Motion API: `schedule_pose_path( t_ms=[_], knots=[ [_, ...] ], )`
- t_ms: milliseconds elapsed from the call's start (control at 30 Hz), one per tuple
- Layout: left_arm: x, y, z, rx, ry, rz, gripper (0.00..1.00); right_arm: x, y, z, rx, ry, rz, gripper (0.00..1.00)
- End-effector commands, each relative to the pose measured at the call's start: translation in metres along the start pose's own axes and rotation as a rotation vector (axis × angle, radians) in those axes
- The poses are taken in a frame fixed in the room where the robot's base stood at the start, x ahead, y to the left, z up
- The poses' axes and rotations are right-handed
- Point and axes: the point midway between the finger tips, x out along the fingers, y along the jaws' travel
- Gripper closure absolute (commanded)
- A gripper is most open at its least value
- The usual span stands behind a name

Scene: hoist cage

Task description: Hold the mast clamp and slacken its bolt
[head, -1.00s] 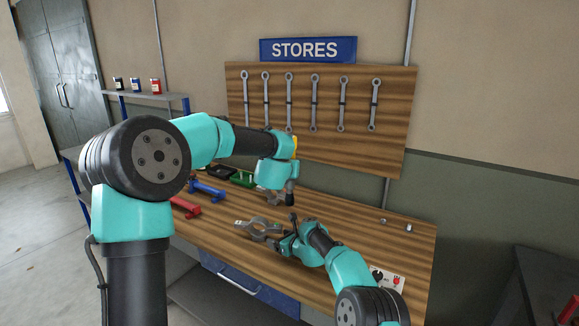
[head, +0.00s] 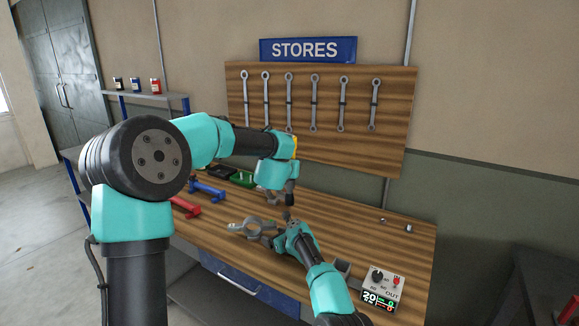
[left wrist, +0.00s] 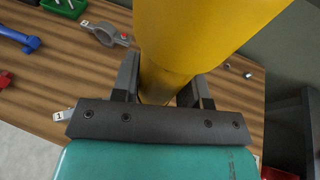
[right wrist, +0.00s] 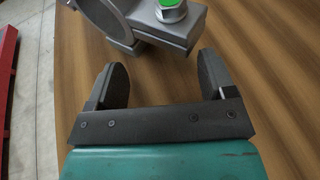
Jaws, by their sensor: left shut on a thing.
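My left gripper (left wrist: 157,95) is shut on a yellow cylindrical tool (left wrist: 190,35), which is upright above the bench. In the head view a bit of the tool's yellow body (head: 295,147) shows behind my left arm. A grey ring-shaped mast clamp (head: 251,228) lies on the bench. Its bolt has a green top (right wrist: 172,4) in the right wrist view. My right gripper (right wrist: 165,72) is open, with the clamp's bolted block just ahead of its fingertips and nothing between them. A second grey clamp (left wrist: 103,33) with a red mark lies near the green tray.
A green tray (head: 243,179), a blue tool (head: 207,188) and a red tool (head: 184,207) lie on the bench's left side. A control box (head: 384,283) with a display stands at front right. Small metal parts (head: 408,228) lie at the back right. Spanners (head: 314,100) hang behind.

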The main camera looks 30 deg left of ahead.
Motion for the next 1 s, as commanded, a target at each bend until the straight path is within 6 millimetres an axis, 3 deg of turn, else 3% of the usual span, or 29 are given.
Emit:
schedule_pose_path(
  t_ms=[100, 900, 1000],
  knots=[
    [-0.0003, 0.0002, 0.0011, 0.0, -0.002, 0.0, 1.0, 0.0004, 0.0009, -0.0001, 0.0, 0.0, 0.001, 0.24],
    [-0.0003, 0.0002, 0.0011, 0.0, -0.002, 0.0, 1.0, 0.0002, 0.0007, 0.0003, 0.0, 0.0, 0.001, 1.0],
    [-0.0003, 0.0002, 0.0011, 0.0, -0.002, 0.0, 1.0, 0.0002, 0.0007, 0.0003, 0.0, 0.0, 0.001, 1.0]
  ],
)
